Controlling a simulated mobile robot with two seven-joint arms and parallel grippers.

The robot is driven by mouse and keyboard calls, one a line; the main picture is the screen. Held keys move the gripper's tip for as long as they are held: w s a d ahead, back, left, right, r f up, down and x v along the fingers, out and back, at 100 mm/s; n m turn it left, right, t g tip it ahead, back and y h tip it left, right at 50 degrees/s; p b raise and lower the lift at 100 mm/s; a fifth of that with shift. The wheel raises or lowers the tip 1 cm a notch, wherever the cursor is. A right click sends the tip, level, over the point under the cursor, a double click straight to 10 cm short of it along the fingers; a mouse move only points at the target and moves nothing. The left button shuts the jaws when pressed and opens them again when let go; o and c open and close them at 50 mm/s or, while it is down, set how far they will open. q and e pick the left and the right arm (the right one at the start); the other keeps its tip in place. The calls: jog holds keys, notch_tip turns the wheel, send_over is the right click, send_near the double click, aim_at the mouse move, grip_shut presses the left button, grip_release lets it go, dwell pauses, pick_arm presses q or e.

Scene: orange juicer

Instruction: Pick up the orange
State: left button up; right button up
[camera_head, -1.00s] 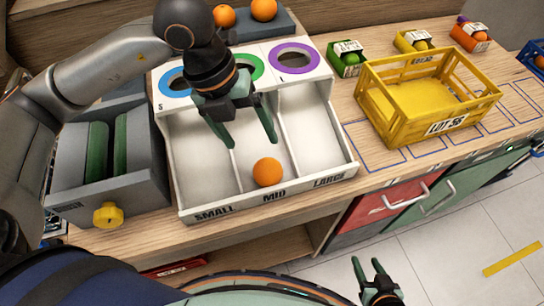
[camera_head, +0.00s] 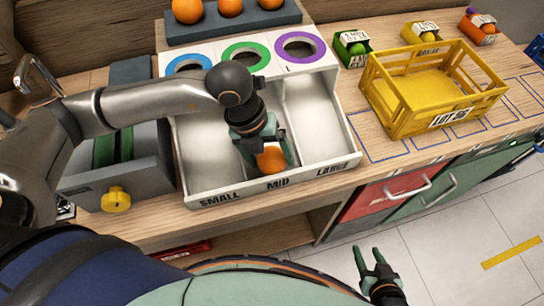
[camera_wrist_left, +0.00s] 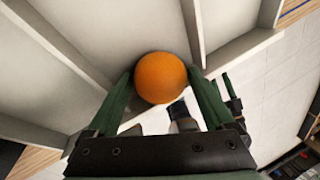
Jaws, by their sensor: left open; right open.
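The orange (camera_head: 271,160) lies in the MID compartment of the white sorting tray (camera_head: 228,197), near its front wall. It also shows in the left wrist view (camera_wrist_left: 160,78). My left gripper (camera_head: 270,163) is open, with one green finger on each side of the orange. In the left wrist view its fingers (camera_wrist_left: 163,98) flank the orange; I cannot tell whether they touch it. My right gripper (camera_head: 368,256) is open and empty, out over the floor in front of the counter.
Oranges (camera_head: 231,7) sit on a grey rack (camera_head: 240,25) behind the tray. A grey roller box with a yellow knob (camera_head: 116,199) stands left of the tray. A yellow crate (camera_head: 436,88) stands to the right. Low divider walls flank the MID compartment.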

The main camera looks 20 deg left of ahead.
pick_arm(q)
jog(key=c, duration=1.3)
jog(key=shift+r, duration=0.1)
pick_arm(e)
jog(key=shift+r, duration=0.1)
